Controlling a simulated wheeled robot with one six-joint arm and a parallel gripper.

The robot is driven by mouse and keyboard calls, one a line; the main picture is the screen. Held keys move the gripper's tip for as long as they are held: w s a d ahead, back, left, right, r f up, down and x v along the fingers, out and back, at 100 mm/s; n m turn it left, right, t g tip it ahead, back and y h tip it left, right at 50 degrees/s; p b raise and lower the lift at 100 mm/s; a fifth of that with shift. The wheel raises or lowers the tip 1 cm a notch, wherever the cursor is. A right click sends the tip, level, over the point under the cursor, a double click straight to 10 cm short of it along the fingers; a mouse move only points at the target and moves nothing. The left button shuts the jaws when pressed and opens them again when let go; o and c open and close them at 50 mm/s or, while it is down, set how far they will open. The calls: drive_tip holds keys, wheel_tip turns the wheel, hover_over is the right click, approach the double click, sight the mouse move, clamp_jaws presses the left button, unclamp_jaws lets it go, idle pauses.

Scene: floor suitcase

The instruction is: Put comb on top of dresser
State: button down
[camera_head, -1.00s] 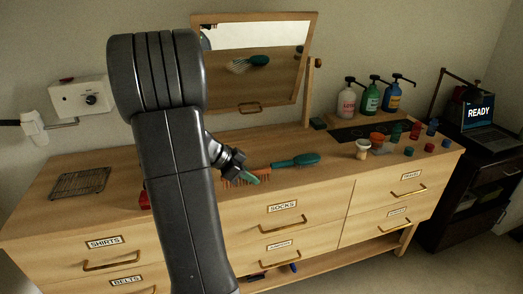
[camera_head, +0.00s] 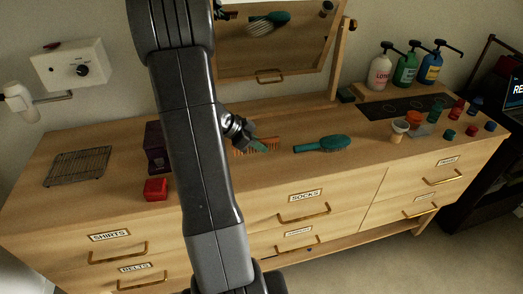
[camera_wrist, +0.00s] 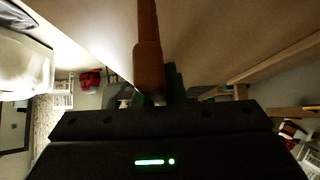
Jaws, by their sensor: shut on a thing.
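My gripper (camera_head: 262,147), with green fingertips, is shut on an orange comb (camera_head: 242,151) over the dresser top (camera_head: 330,172). The comb's teeth show in the head view. In the wrist view the comb (camera_wrist: 148,45) shows edge-on as a brown bar between the fingers (camera_wrist: 165,88). I cannot tell whether the comb touches the wood. My arm hides part of the dresser to its left.
A teal hairbrush (camera_head: 322,143) lies right of the comb. A red box (camera_head: 156,189) and wire rack (camera_head: 78,166) are to the left. Pump bottles (camera_head: 407,66), small jars (camera_head: 401,128) and a mirror (camera_head: 275,50) stand behind and right. Bare wood lies in front of the brush.

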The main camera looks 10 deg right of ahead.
sight(257, 152)
wheel_tip(257, 152, down, 4)
drive_tip(key=shift+r, duration=0.1)
drive_tip(key=shift+f, duration=0.25)
drive_tip(key=c, duration=1.5)
unclamp_jaws()
drive_tip(key=shift+r, duration=0.1)
drive_tip(key=shift+r, duration=0.15)
drive_tip(key=b+v, duration=0.1)
drive_tip(key=v, duration=1.1)
